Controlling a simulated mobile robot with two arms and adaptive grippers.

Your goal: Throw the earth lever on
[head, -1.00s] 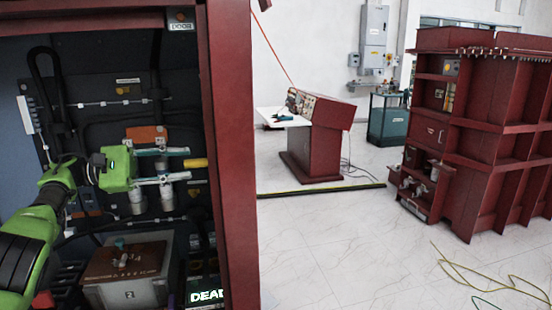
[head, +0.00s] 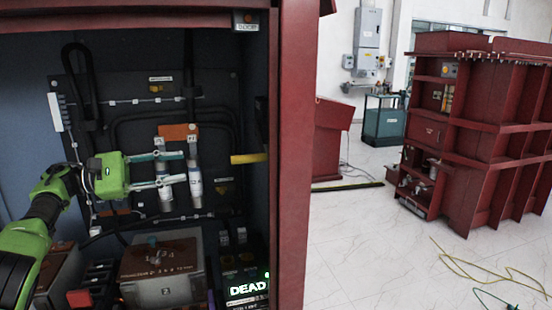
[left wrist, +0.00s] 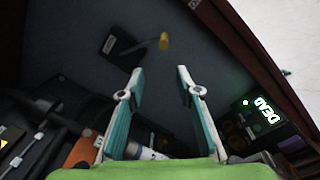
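The earth lever appears to be the yellow handle (head: 248,158) at the right side inside the red cabinet. In the left wrist view the yellow end (left wrist: 164,41) shows beyond my fingertips, near a dark plate on the wall. My left gripper (head: 184,167) is open, its two teal-and-white fingers pointing right at the lever. A clear gap lies between the fingertips and the lever. In the left wrist view nothing is between the fingers (left wrist: 160,73). My right gripper is not in view.
The cabinet's red door post (head: 290,170) stands just right of the lever. White cylinders (head: 195,184) are behind my fingers. A transformer-like box (head: 160,290) and a lit "DEAD" display (head: 248,289) are below. Open floor lies to the right, with a red tank (head: 480,130) beyond.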

